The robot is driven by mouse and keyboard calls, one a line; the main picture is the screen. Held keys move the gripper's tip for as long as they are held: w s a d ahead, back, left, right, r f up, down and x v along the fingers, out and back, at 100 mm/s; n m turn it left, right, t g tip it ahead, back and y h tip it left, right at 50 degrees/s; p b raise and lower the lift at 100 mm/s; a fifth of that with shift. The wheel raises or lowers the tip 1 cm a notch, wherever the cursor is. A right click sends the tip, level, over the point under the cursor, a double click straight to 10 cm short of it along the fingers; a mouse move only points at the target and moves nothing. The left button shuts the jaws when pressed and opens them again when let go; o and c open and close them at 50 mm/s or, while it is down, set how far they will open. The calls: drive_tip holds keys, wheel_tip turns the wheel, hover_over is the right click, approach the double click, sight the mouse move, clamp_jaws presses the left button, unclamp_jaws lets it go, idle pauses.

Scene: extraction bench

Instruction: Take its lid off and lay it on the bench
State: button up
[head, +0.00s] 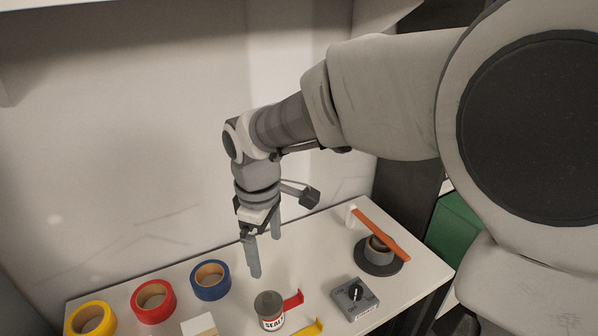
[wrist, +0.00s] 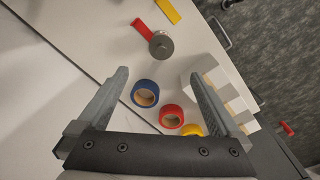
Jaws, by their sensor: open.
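A small can (head: 271,322) with a white label reading "SEAL" and a grey lid (head: 268,300) stands upright near the front middle of the bench (head: 320,235). In the wrist view the grey lid (wrist: 161,46) shows from above as a round disc with a small centre knob. My gripper (head: 265,257) is open and empty, fingers pointing down, above the bench behind the can. In the wrist view the lid lies beyond the open fingertips (wrist: 160,73), apart from them.
Blue (head: 210,281), red (head: 153,302) and yellow (head: 90,320) tape rolls lie left. A red strip (head: 293,300) and yellow strip (head: 310,328) lie beside the can. Right are a grey knobbed box (head: 355,298) and a dark round-based item (head: 379,262) under an orange bar (head: 382,234). A wall stands behind.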

approach(267, 296)
drive_tip(key=f, duration=0.5)
drive_tip(key=shift+w+d+f, duration=0.1)
drive_tip(key=shift+w+d, duration=0.15)
drive_tip(key=shift+d, duration=0.15)
drive_tip(key=shift+a+f+p, duration=0.15)
drive_tip(key=shift+f+p, duration=0.15)
drive_tip(key=shift+f, duration=1)
drive_tip(key=shift+a+f+p, duration=0.1)
drive_tip(key=shift+f+p, duration=0.2)
drive_tip(key=shift+f, duration=1)
drive_tip(key=c, duration=1.2)
drive_tip(key=shift+o, duration=0.2)
